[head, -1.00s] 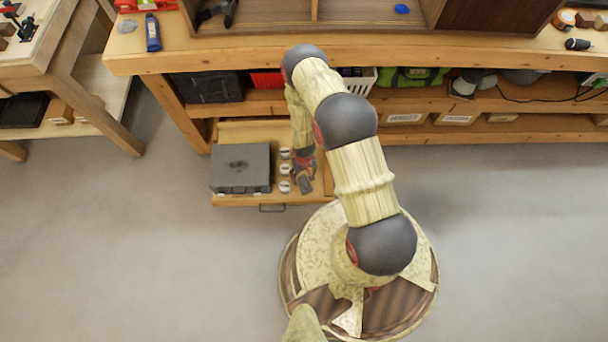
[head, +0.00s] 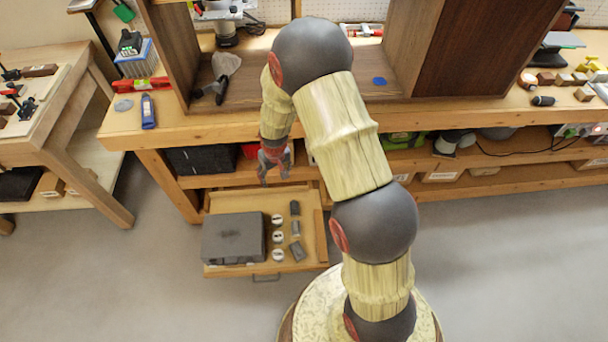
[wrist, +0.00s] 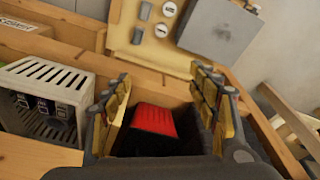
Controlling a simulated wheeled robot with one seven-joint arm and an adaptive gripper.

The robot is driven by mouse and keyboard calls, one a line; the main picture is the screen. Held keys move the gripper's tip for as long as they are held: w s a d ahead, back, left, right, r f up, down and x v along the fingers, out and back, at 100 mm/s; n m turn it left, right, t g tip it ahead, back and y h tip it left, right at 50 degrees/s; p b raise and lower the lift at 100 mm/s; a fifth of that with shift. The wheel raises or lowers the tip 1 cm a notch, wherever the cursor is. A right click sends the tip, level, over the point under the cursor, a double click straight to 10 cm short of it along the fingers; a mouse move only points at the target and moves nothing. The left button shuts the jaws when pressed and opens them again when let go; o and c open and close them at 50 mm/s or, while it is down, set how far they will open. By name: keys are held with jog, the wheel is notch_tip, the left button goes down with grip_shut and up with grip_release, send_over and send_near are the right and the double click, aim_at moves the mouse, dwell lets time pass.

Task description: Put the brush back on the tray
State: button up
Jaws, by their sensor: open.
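My gripper (head: 274,168) is open and empty, above the back of an open drawer and in front of the bench's lower shelf. In the wrist view my gripper (wrist: 166,100) has its yellow-padded fingers apart, with only a red container beyond them. A dark-handled object with a grey wide part (head: 220,80) lies in the open cabinet on the bench. It may be the brush, but I cannot tell for certain. I cannot make out a tray with certainty.
The open drawer (head: 318,240) holds a grey case (head: 234,238), white round pieces (head: 278,237) and dark small blocks (head: 296,228). A white slotted basket (wrist: 40,92) is left of my fingers.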

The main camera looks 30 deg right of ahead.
jog(key=s+a+r+t, duration=0.1)
jog(key=s+r, duration=0.3)
jog(key=r, duration=0.9)
jog(key=s+a+r+t, duration=0.15)
jog(key=s+r, duration=0.25)
jog(key=r, duration=0.9)
jog(key=s+a+r, duration=0.1)
jog(key=s+r, duration=0.5)
jog(key=s, duration=0.4)
jog(key=s+a+r+t, duration=0.1)
jog(key=s+r, duration=0.5)
jog(key=s, duration=0.4)
jog(key=shift+r, duration=0.3)
